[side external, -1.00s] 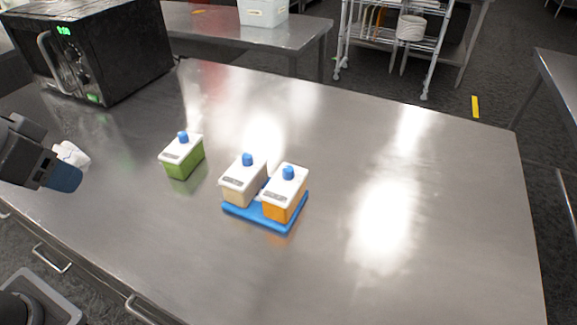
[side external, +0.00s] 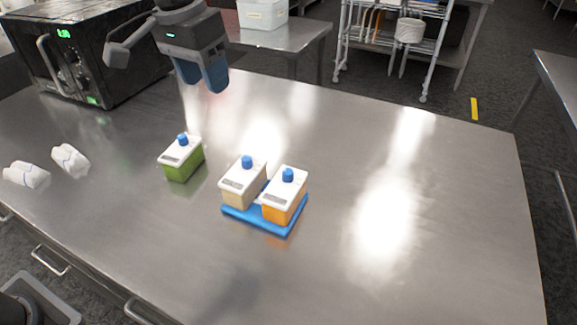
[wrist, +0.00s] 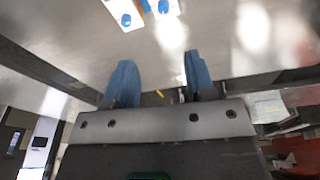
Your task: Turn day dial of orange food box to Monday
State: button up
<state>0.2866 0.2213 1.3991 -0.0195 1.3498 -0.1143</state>
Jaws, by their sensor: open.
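The orange food box (side external: 279,212) has a white lid with a blue dial (side external: 288,174) on top. It stands on the right of a blue tray (side external: 244,216), beside a cream food box (side external: 237,192). A green food box (side external: 184,166) stands on the bare table to their left. My gripper (side external: 203,86) is in the air above the far side of the table, behind the boxes, with blue fingers apart and empty. In the wrist view my gripper (wrist: 155,80) is open, and two blue dials show at the top edge. The dial markings are too small to read.
A black microwave (side external: 95,50) stands at the back left of the metal table (side external: 350,150). Two white rolled cloths (side external: 70,160) lie at the left. The table's right side is clear. A white bin (side external: 263,14) sits on another table behind.

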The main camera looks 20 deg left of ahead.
jog(key=m+g, duration=0.1)
jog(key=g, duration=0.1)
send_over(289, 170)
jog(key=a, duration=0.1)
notch_tip(289, 170, down, 6)
jog(key=f, duration=0.9)
jog(key=d+f, duration=0.1)
jog(key=f, duration=0.4)
jog(key=shift+f, duration=0.3)
jog(key=shift+a, duration=0.1)
grip_shut()
